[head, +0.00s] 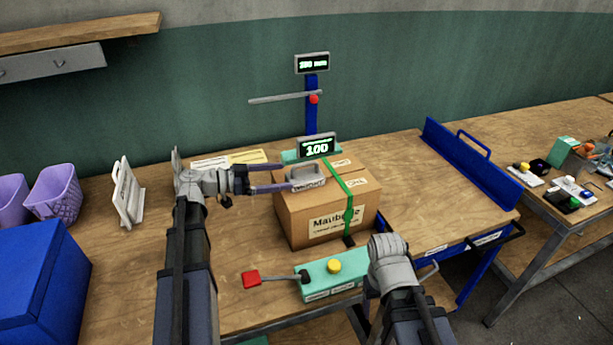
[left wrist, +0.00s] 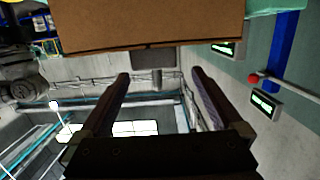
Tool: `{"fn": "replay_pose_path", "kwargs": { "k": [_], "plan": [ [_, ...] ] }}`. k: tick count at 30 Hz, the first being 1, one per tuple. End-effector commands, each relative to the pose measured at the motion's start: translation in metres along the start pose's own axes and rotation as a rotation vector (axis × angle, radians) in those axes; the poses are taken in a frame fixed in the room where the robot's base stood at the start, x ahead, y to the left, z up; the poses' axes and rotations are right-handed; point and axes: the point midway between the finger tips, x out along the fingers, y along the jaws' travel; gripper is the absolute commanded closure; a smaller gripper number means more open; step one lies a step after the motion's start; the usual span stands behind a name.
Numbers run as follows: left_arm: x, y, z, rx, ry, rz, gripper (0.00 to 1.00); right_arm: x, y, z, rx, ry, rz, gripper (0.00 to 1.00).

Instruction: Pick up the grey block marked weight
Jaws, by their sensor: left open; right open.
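The grey block marked weight (head: 308,182) sits on top of a cardboard box (head: 325,215), with a raised handle on it. In the left wrist view the grey block (left wrist: 153,58) shows in the gap between the two fingers, against the box (left wrist: 150,25), which looks upside down there. My left gripper (head: 284,178) is open, level with the block and just left of it, fingers pointing at it. In the left wrist view the left gripper (left wrist: 161,76) holds nothing. My right arm is at the front of the table; its fingers do not show.
A green strap (head: 349,205) crosses the box right of the block. A display reading 100 (head: 317,147) stands behind it. A teal control box (head: 332,278) with a yellow button and a red lever paddle (head: 251,279) lie in front. A blue rail (head: 470,165) edges the table at right.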

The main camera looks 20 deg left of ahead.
Motion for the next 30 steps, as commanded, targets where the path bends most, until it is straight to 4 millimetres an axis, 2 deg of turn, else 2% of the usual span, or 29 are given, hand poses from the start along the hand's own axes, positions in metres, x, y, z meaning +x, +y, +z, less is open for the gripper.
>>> {"fn": "replay_pose_path", "kwargs": {
  "k": [4, 9, 17, 26, 30],
  "plan": [
    [0.006, 0.000, 0.000, 0.000, 0.000, 0.001, 0.00, 0.001, 0.000, 0.000, 0.000, 0.000, 0.000, 0.31],
    [0.023, 0.001, 0.001, 0.000, 0.000, 0.002, 0.00, 0.004, 0.000, 0.000, 0.000, 0.000, 0.000, 0.31],
    [0.032, 0.002, 0.001, 0.000, 0.000, 0.002, 0.00, 0.005, -0.001, 0.000, 0.000, 0.000, 0.000, 0.31],
    [0.072, 0.006, 0.002, 0.000, 0.000, 0.003, 0.00, 0.012, -0.001, -0.001, 0.000, 0.000, 0.000, 0.31],
    [0.079, 0.005, 0.001, 0.000, -0.001, 0.000, 0.00, 0.012, -0.001, -0.001, 0.000, 0.000, 0.000, 0.31]
  ]
}}
